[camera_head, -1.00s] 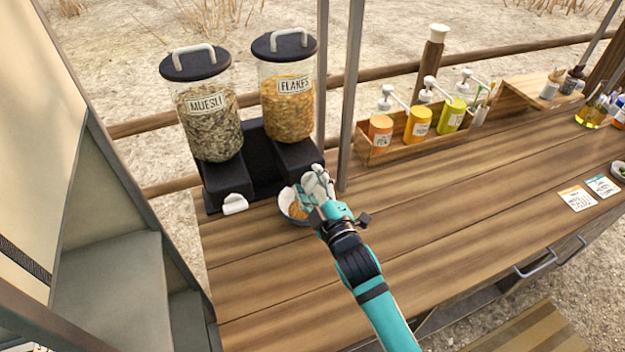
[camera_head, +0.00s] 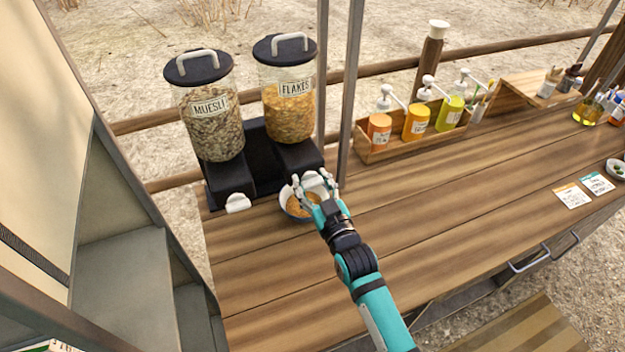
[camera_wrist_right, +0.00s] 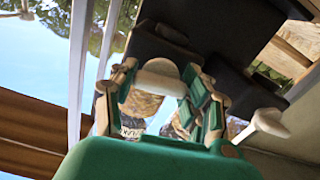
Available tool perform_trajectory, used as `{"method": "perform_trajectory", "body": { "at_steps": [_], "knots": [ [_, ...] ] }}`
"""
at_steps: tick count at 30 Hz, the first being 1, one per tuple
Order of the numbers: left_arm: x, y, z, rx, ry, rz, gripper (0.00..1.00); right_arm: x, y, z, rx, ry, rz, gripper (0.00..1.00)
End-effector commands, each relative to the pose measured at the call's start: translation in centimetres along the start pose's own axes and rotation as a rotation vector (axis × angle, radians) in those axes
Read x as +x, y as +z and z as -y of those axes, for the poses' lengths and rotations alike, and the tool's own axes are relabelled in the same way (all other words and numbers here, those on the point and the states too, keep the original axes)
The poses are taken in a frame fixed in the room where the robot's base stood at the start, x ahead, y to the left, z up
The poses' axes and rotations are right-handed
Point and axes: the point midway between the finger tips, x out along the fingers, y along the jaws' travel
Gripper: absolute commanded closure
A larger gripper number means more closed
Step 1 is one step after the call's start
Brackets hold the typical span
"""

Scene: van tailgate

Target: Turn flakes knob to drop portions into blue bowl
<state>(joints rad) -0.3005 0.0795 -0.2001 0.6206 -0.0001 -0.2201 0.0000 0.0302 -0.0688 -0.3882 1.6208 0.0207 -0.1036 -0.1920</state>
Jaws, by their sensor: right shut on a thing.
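The flakes dispenser (camera_head: 289,105) is a clear canister of orange flakes with a black lid, labelled FLAKES, on a black base. Its white knob (camera_head: 313,179) is at the front of that base and also shows in the right wrist view (camera_wrist_right: 160,68). My right gripper (camera_head: 316,184) is shut on the knob, with a finger on either side. In the right wrist view the gripper (camera_wrist_right: 160,80) has the knob between its fingers. The bowl (camera_head: 286,208), white inside and dark blue outside, stands under the spout with orange flakes in it, partly hidden by my gripper. My left gripper is not in view.
The muesli dispenser (camera_head: 211,115) with its own white knob (camera_head: 238,203) stands at the left. A metal post (camera_head: 350,100) rises just right of the flakes dispenser. A wooden box (camera_head: 400,145) of pump bottles is further right. The counter's front is clear.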

Motion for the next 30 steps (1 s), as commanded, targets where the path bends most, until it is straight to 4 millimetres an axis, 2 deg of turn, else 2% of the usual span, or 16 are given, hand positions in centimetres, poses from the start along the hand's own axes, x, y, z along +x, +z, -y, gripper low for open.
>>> {"method": "perform_trajectory", "body": {
  "at_steps": [9, 24, 25, 30],
  "knots": [
    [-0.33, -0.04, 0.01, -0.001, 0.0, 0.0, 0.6, -0.03, 0.15, 0.02, 0.104, 0.0, 0.004, 0.84],
    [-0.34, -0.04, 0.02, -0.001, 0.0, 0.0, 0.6, -0.04, 0.18, 0.03, 0.12, 0.0, 0.004, 0.84],
    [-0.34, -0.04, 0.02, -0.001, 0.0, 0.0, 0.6, -0.04, 0.18, 0.03, 0.12, 0.0, 0.004, 0.49],
    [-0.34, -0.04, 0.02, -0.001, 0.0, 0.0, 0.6, -0.03, 0.13, 0.02, 0.12, 0.0, 0.003, 0.27]
  ]
}}
